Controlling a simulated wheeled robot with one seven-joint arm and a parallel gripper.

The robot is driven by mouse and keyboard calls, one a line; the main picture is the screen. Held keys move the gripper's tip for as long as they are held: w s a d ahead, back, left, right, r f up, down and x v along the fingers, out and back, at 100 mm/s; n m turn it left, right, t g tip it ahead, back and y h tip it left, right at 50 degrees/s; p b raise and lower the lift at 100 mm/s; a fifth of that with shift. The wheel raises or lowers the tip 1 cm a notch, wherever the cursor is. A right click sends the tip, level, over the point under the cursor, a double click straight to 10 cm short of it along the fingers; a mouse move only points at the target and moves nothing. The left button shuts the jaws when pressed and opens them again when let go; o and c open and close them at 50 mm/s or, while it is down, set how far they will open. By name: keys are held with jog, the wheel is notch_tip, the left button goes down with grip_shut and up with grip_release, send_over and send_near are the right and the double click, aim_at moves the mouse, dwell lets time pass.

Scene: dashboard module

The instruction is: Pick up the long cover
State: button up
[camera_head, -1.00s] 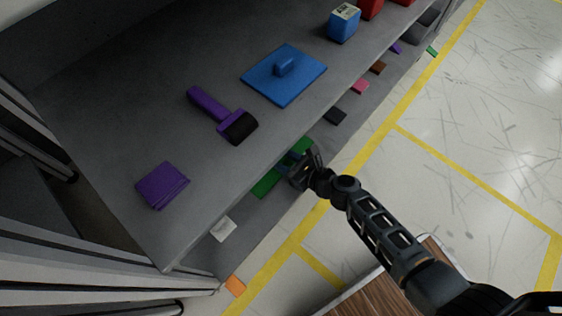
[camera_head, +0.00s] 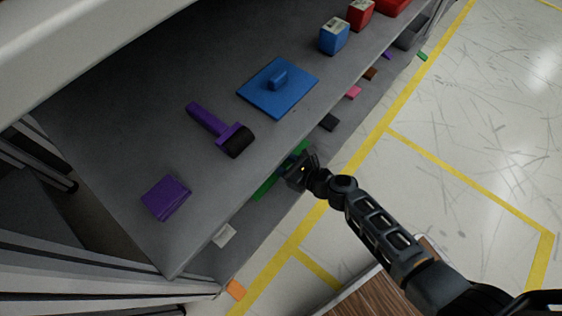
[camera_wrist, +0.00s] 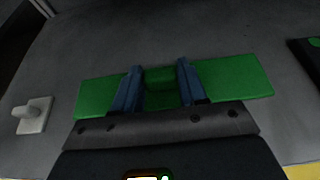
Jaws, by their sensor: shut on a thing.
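The long cover is a long flat green plate with a raised green block in its middle. It lies on the lower shelf, partly under the upper shelf's edge in the head view (camera_head: 265,187), and spans the wrist view (camera_wrist: 235,77). My gripper (camera_head: 293,165) reaches in beneath the upper shelf's edge from the right. In the wrist view, the two blue fingers of my gripper (camera_wrist: 160,73) stand on either side of the raised block and are shut on it. I cannot tell whether the plate is lifted off the shelf.
The upper shelf (camera_head: 120,130) overhangs close to my gripper. It carries a blue plate (camera_head: 295,97), a purple and black tool (camera_head: 220,132) and a purple block (camera_head: 166,198). A small white piece (camera_wrist: 33,115) lies left of the cover; a dark piece (camera_head: 328,122) lies beyond it.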

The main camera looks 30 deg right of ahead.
jog(key=s+d+r+p, duration=0.4)
jog(key=s+d+r, duration=0.2)
jog(key=s, duration=0.3)
jog(key=shift+s+d+r+p, duration=0.25)
jog(key=shift+s+r+p, duration=0.1)
jog(key=shift+r, duration=0.4)
